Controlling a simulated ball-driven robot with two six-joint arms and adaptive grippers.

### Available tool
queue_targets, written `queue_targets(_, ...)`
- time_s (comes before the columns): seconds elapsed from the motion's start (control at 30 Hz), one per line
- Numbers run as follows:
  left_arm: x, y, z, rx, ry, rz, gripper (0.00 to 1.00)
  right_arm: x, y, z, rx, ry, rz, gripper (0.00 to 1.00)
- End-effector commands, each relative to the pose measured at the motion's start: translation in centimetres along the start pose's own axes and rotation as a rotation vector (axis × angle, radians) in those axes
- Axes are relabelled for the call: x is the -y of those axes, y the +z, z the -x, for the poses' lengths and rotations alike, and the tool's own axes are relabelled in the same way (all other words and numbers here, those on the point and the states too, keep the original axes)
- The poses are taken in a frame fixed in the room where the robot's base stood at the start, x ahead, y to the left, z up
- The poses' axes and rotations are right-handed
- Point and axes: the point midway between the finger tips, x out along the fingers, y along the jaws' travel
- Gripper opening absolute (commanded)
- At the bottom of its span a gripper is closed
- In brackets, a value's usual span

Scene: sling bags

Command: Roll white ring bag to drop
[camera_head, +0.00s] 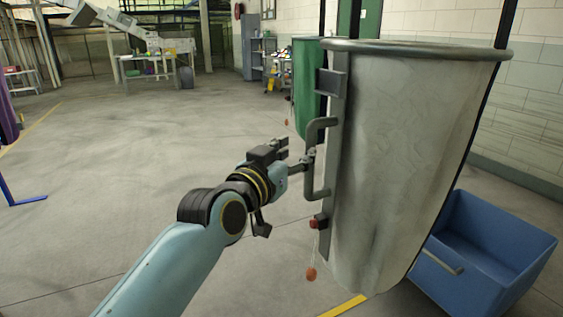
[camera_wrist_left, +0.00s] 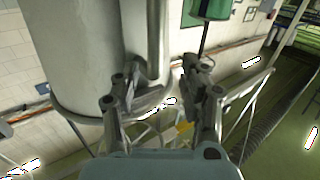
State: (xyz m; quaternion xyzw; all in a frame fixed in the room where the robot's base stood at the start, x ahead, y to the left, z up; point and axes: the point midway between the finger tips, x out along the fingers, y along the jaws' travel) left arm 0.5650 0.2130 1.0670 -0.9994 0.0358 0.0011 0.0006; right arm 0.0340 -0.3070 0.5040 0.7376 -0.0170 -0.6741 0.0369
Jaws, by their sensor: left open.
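The white ring bag (camera_head: 410,150) hangs tall from a dark ring at the right of the head view. It also fills the upper left of the left wrist view (camera_wrist_left: 85,55). A grey bracket handle (camera_head: 322,130) stands out from its left side, on an upright rail. My left gripper (camera_head: 297,160) is at this handle, its fingers pointing at it. In the left wrist view the fingers (camera_wrist_left: 160,98) are apart, and a grey vertical bar (camera_wrist_left: 157,40) shows just beyond them. I cannot tell whether they touch it. My right gripper is not in view.
A red knob (camera_head: 319,221) and a hanging orange ball (camera_head: 311,274) are below the handle. A blue bin (camera_head: 490,250) stands on the floor behind the bag's lower right. A green bag (camera_head: 306,85) hangs farther back.

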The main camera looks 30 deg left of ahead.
Motion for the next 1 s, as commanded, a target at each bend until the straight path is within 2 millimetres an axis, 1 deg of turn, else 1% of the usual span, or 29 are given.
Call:
queue_targets(0.03, 0.0, 0.1, 1.2, 0.002, 0.0, -0.001, 0.44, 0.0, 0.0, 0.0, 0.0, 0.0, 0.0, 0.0)
queue_targets(0.1, 0.1, 0.1, 2.6, 0.002, -0.001, -0.001, 0.44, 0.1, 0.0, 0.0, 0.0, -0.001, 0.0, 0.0)
queue_targets(0.2, 0.1, 0.1, 4.1, 0.002, -0.001, -0.002, 0.44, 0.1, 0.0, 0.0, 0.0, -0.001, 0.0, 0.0)
queue_targets(0.3, 0.1, 0.1, 5.0, 0.001, -0.001, -0.001, 0.44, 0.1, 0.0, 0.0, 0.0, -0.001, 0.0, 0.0)
queue_targets(0.47, 0.1, 0.0, 5.5, 0.001, -0.001, -0.001, 0.44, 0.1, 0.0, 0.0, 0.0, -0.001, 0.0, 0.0)
queue_targets(1.0, 0.1, 0.0, 5.4, 0.001, -0.001, -0.001, 0.44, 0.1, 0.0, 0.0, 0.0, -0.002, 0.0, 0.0)
